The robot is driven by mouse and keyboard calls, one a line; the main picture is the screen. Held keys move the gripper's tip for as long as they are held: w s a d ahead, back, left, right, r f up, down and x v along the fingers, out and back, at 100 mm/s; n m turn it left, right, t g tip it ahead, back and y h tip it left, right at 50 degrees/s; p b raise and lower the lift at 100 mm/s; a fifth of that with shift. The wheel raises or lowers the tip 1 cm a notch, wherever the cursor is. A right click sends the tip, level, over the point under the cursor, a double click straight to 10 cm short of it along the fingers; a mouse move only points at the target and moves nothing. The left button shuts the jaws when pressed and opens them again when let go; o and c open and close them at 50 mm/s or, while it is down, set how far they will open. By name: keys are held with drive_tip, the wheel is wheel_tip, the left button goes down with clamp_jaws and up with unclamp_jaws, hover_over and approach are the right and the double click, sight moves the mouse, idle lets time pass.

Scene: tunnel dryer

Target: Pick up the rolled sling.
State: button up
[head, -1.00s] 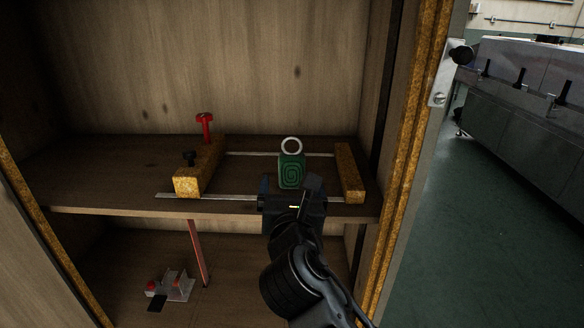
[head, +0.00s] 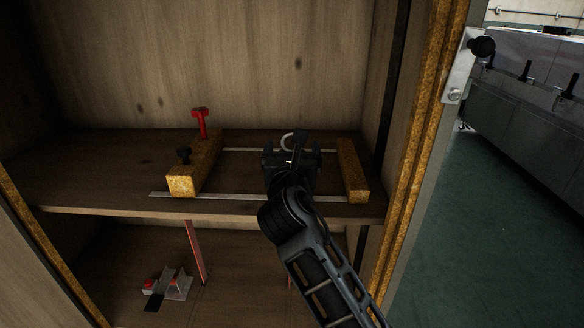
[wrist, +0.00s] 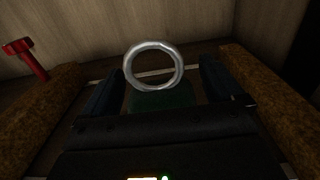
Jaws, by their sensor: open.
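The rolled sling is a green coil with a pale metal ring on top. In the head view only its ring (head: 286,142) shows, since my gripper (head: 291,160) hides the green roll. In the wrist view the ring (wrist: 154,66) stands upright and the green roll (wrist: 160,100) lies dark below it. My gripper (wrist: 165,85) is open, with one finger on the left and one on the right of the sling. Whether the fingers touch it cannot be told.
The sling sits on a wooden shelf (head: 100,170) between two yellowish blocks, left (head: 190,175) and right (head: 352,172), joined by thin metal strips. The cabinet's right edge (head: 410,150) is close.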

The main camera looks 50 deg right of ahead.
drive_tip(key=c, duration=1.2)
drive_tip(key=shift+r, duration=0.1)
drive_tip(key=shift+c, duration=0.2)
